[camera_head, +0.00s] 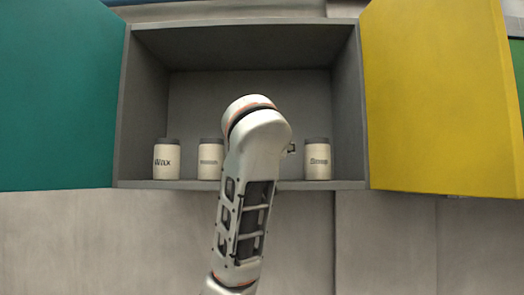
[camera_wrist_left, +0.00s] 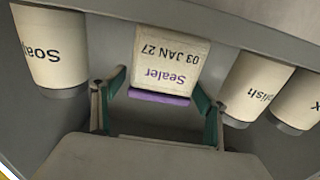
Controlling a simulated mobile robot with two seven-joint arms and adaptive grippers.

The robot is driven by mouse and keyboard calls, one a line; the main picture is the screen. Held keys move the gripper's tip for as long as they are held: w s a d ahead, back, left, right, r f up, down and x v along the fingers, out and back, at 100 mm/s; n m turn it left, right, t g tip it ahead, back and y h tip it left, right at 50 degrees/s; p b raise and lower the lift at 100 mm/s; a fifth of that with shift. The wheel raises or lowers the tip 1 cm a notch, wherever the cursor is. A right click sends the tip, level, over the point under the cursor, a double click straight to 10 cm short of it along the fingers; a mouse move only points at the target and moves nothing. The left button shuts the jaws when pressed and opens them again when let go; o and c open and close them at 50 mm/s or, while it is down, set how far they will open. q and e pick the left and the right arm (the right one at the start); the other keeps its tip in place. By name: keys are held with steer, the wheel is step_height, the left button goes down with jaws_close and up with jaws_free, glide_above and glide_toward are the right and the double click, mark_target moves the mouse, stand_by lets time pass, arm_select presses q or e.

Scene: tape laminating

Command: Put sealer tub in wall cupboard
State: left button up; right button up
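The sealer tub (camera_wrist_left: 165,60) is cream with a purple lid and reads "Sealer 03 JAN 27", upside down in the left wrist view. It is inside the wall cupboard (camera_head: 240,38), between the soap tub and the polish tub. My left gripper (camera_wrist_left: 160,80) has its green-padded fingers on either side of the tub, with small gaps beside the lid, so it looks open. In the head view my left arm reaches up into the cupboard and hides the sealer tub and most of the gripper. My right gripper is not in view.
The wax tub (camera_head: 166,160) and polish tub (camera_head: 210,160) stand at the shelf's left, the soap tub (camera_head: 317,160) at its right. A teal door (camera_head: 58,95) and a yellow door (camera_head: 435,100) stand open. The cupboard's upper space is clear.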

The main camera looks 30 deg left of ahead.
arm_select(q)
steer(key=shift+r, duration=0.15)
steer(key=shift+s+d, duration=0.15)
steer(key=shift+s, duration=0.05)
steer(key=b+v, duration=0.1)
steer(key=v, duration=1)
steer(key=shift+s+d, duration=0.2)
steer(key=shift+s, duration=0.1)
